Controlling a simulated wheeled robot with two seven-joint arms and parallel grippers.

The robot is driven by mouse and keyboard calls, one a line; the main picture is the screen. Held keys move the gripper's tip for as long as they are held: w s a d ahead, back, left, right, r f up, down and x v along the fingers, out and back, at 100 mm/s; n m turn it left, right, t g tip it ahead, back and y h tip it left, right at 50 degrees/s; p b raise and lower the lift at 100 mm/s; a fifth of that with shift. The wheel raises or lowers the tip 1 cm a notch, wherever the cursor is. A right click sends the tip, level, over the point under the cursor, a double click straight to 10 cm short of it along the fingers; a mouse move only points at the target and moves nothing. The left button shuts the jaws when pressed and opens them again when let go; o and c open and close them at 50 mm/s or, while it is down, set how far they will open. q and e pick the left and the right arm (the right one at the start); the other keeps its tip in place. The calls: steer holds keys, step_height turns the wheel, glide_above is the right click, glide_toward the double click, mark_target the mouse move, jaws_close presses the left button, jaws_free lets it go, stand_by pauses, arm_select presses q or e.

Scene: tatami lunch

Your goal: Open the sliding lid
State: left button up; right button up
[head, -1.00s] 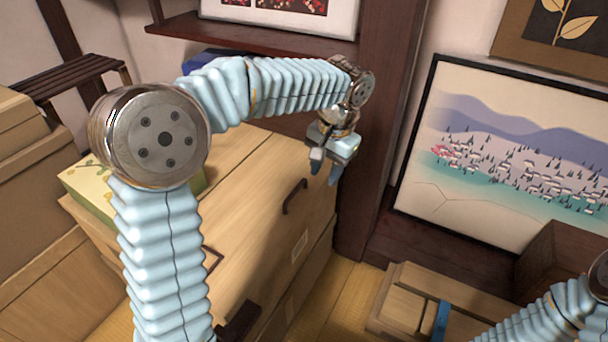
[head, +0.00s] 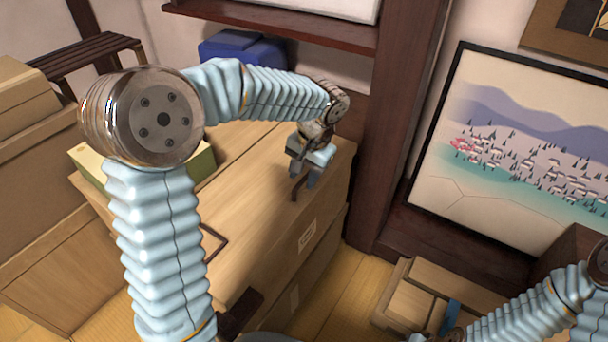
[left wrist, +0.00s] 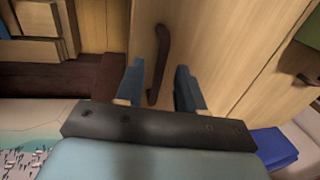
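A large pale wooden chest (head: 322,212) has a flat wooden top panel (head: 250,195), which looks like the sliding lid. A dark bar handle (head: 296,190) stands near its far right end. It also shows in the left wrist view (left wrist: 162,50). My left gripper (head: 306,175) is open just above this handle, pointing down. In the left wrist view its two blue fingers (left wrist: 160,88) are on either side of the handle, with gaps visible. Contact cannot be told.
A green box (head: 90,168) sits on the chest's left end, partly behind my left arm. A blue box (head: 240,48) is behind. A dark wooden post (head: 385,150) rises beside the chest's far end. A low wooden box (head: 478,292) is on the floor at right.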

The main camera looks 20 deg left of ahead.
arm_select(q)
steer(key=shift+f, duration=0.15)
jaws_close()
stand_by(0.4)
steer(key=s+d, duration=0.2)
steer(key=d, duration=1.8)
steer(key=shift+s+d+p, duration=0.15)
steer(key=shift+s+p, duration=0.15)
steer(key=shift+s, duration=0.1)
jaws_free()
